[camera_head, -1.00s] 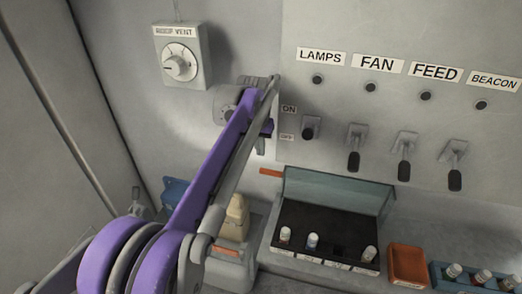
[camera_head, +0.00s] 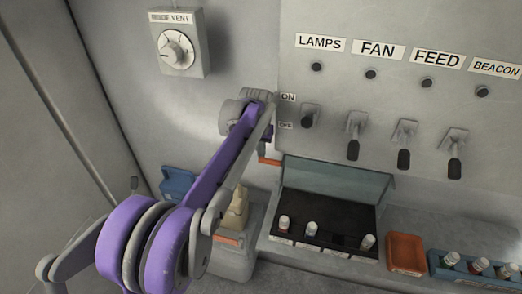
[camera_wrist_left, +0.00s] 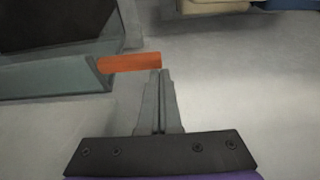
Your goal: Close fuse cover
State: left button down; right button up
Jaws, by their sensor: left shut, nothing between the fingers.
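The fuse cover (camera_head: 338,179) is a bluish see-through panel. It stands raised, tilted back, along the rear edge of the black fuse box (camera_head: 328,219). An orange tab (camera_head: 270,161) sticks out from the cover's left end. In the left wrist view the orange tab (camera_wrist_left: 128,62) projects from the cover's edge (camera_wrist_left: 60,82). My left gripper (camera_wrist_left: 160,73) is shut and empty, with its fingertips close beside the tab's free end; whether they touch I cannot tell. In the head view my left gripper (camera_head: 263,147) is mostly hidden behind my arm. My right gripper is not in view.
Switches (camera_head: 354,135) line the panel above the box. A vent dial (camera_head: 175,50) is on the wall at upper left. An orange tray (camera_head: 407,253) and a blue rack of fuses (camera_head: 478,269) stand right of the box. A beige bottle (camera_head: 236,210) stands left.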

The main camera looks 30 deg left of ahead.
pick_arm(q)
jog(key=s+d+f+t+y+b, duration=0.1)
jog(key=s+d+f+t+b, duration=0.1)
jog(key=s+t, duration=0.4)
jog(key=s+d+f+t+y+b, duration=0.15)
jog(key=s+t, duration=0.25)
jog(key=s, duration=0.5)
jog(key=s+f+t+b, duration=0.3)
jog(key=f+b, duration=0.2)
jog(key=b, duration=0.1)
jog(key=s+d+f+t+y+b, duration=0.1)
jog(key=s+f+t+b, duration=0.1)
jog(key=f+b, duration=0.3)
jog(key=shift+s+d+t+b, duration=0.25)
jog(key=shift+s+t+b, duration=0.15)
jog(key=shift+b, duration=0.25)
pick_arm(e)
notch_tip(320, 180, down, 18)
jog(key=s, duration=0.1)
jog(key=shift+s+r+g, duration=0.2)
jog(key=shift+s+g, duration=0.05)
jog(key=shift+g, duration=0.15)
pick_arm(q)
jog(key=shift+s+d+f, duration=0.1)
jog(key=shift+s, duration=0.1)
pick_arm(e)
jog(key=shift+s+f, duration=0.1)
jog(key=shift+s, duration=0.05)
